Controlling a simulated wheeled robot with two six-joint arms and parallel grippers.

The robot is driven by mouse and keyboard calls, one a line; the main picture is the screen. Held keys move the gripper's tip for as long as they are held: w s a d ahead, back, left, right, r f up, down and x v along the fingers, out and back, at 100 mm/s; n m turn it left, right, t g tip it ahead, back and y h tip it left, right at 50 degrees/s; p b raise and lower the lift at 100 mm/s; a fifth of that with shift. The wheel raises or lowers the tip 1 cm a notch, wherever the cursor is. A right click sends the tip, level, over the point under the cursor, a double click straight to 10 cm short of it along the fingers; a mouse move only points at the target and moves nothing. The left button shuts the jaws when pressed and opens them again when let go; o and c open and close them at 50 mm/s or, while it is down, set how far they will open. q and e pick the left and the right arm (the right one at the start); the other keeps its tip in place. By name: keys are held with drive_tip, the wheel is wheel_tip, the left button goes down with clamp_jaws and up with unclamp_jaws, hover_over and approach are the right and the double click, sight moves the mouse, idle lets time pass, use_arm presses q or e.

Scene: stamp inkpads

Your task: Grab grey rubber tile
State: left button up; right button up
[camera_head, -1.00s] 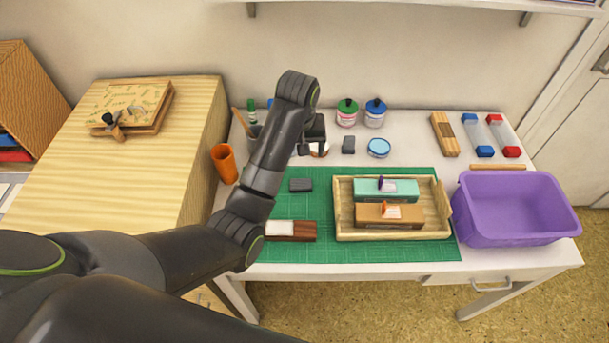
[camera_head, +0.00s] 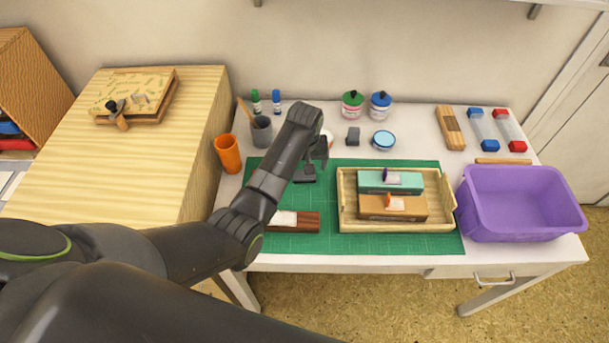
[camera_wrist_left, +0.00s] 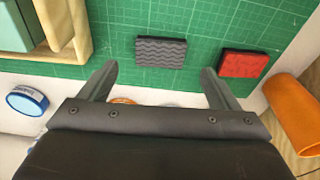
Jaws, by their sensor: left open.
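The grey rubber tile (camera_wrist_left: 161,52) is a dark rectangle with wavy ridges, lying flat on the green cutting mat (camera_wrist_left: 195,15). In the head view the tile (camera_head: 304,177) shows beside my left arm, partly covered by the gripper. My left gripper (camera_head: 315,162) is above the mat close to the tile. In the left wrist view my gripper (camera_wrist_left: 158,75) is open and empty, its fingertips spread wider than the tile, which appears just beyond the gap between them. My right gripper is in neither view.
A red tile (camera_wrist_left: 243,64) lies near the orange cup (camera_wrist_left: 296,108). The wooden tray (camera_head: 347,215) with two boxes stands right of my gripper, beside a purple bin (camera_head: 520,215). A brown-handled block (camera_head: 300,222) lies at the mat's front. A grey block (camera_head: 353,136) sits behind.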

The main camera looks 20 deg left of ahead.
sight(304, 175)
use_arm(q)
drive_tip(key=shift+w+f, duration=0.15)
drive_tip(key=shift+f, duration=2.1)
drive_tip(key=shift+c, duration=0.3)
drive_tip(key=c, duration=1)
